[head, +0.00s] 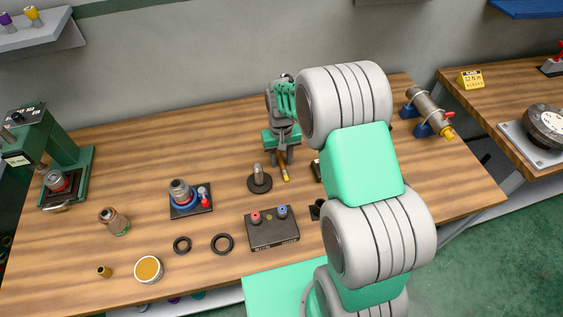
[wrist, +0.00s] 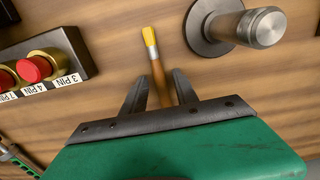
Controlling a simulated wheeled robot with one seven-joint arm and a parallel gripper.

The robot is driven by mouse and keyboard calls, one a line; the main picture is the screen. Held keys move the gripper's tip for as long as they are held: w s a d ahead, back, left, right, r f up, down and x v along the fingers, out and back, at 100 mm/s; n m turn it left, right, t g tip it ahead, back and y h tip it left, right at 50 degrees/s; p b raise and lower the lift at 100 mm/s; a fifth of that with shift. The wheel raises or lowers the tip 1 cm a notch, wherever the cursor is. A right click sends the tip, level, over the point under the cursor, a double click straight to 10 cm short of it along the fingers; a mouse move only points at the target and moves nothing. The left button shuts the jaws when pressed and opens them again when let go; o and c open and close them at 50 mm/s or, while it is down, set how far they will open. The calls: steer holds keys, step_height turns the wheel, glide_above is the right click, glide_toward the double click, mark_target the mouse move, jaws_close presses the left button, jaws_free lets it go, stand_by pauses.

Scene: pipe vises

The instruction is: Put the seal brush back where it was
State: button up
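The seal brush, with yellow bristles and a wooden handle, shows in the wrist view (wrist: 151,47) and in the head view (head: 286,175), just right of a round-based metal post. My gripper has its two dark fingers on either side of the handle in the wrist view (wrist: 159,88), with narrow gaps seen beside the handle. It looks open around the brush. In the head view my gripper (head: 282,147) is low over the bench behind the post. The rear of the handle is hidden by my gripper. I cannot tell whether the brush touches the bench.
The post (head: 260,180) stands close to the brush; it also shows in the wrist view (wrist: 262,27). A dark block with red knobs (wrist: 35,69) lies left in the wrist view. A box with red and blue knobs (head: 272,229) and black rings (head: 222,244) lie nearer the front.

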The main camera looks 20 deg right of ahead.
jaws_close()
stand_by(0.5)
